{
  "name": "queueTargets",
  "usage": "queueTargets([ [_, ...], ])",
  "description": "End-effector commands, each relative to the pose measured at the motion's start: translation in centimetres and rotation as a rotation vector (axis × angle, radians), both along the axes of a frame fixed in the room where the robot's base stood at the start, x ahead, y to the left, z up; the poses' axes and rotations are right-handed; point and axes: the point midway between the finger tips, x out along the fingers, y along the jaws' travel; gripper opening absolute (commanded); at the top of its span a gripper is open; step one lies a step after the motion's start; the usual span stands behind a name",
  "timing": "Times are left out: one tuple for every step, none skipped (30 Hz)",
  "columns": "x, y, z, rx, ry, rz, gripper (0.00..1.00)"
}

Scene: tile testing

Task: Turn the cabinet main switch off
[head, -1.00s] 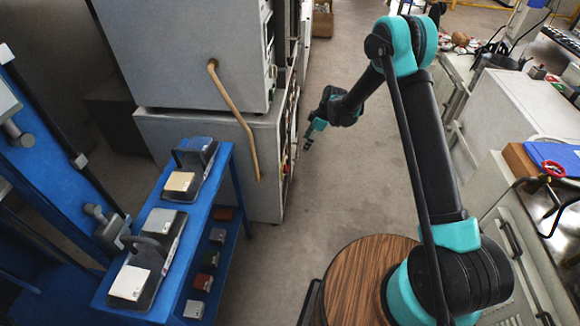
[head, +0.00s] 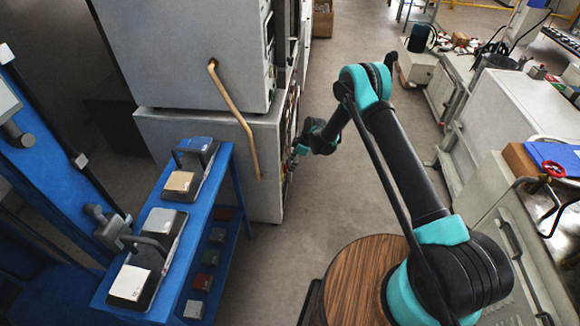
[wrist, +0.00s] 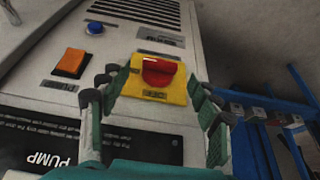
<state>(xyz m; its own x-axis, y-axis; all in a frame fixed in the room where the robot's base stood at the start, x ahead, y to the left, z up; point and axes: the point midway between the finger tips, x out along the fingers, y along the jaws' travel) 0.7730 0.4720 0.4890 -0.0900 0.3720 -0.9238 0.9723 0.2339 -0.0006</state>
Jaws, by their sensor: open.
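The cabinet main switch (wrist: 158,72) is a red knob on a yellow square plate on the pale cabinet panel, seen in the wrist view. My gripper (wrist: 160,90) is open, with its fingers to the left and right of the yellow plate. The red knob lies between the fingers; I cannot tell whether they touch it. In the head view my gripper (head: 299,150) is at the front face of the grey cabinet (head: 225,150), and the switch itself is hidden there.
An orange rocker (wrist: 71,63) and a blue button (wrist: 94,28) sit left of the switch. A dark label (wrist: 50,150) reads PUMP. A blue rack (head: 225,180) with blocks stands left of the cabinet. The floor (head: 335,200) between cabinet and right-hand benches is clear.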

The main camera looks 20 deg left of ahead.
Motion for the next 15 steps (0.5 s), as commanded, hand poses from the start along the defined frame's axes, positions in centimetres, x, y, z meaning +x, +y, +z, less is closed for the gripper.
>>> queueTargets([
  [-0.1, 0.3, -0.6, 0.0, 0.0, 0.001, 0.63],
  [-0.1, 0.4, -0.9, 0.0, 0.0, 0.001, 0.63],
  [-0.1, 0.5, -1.3, 0.0, 0.0, 0.001, 0.63],
  [-0.1, 0.6, -1.5, 0.0, 0.0, 0.001, 0.63],
  [-0.2, 0.7, -1.6, 0.0, 0.0, 0.001, 0.63],
  [-0.2, 0.8, -1.8, 0.0, 0.0, 0.001, 0.63],
  [-0.2, 0.8, -1.9, 0.0, 0.0, 0.001, 0.63],
  [-0.2, 0.9, -2.0, 0.0, 0.0, 0.0, 0.63],
  [-0.2, 0.9, -2.1, 0.0, 0.0, 0.0, 0.63],
  [-0.2, 0.9, -2.2, 0.0, 0.0, 0.0, 0.63],
  [-0.2, 0.9, -2.2, 0.0, 0.0, 0.0, 0.63],
  [-0.2, 0.9, -2.2, 0.0, 0.0, 0.0, 0.63],
  [-0.2, 0.9, -2.2, 0.0, 0.0, 0.0, 0.63],
  [-0.2, 0.9, -2.2, 0.0, 0.0, 0.0, 0.63],
  [-0.2, 0.9, -2.2, 0.0, 0.0, 0.0, 0.63],
])
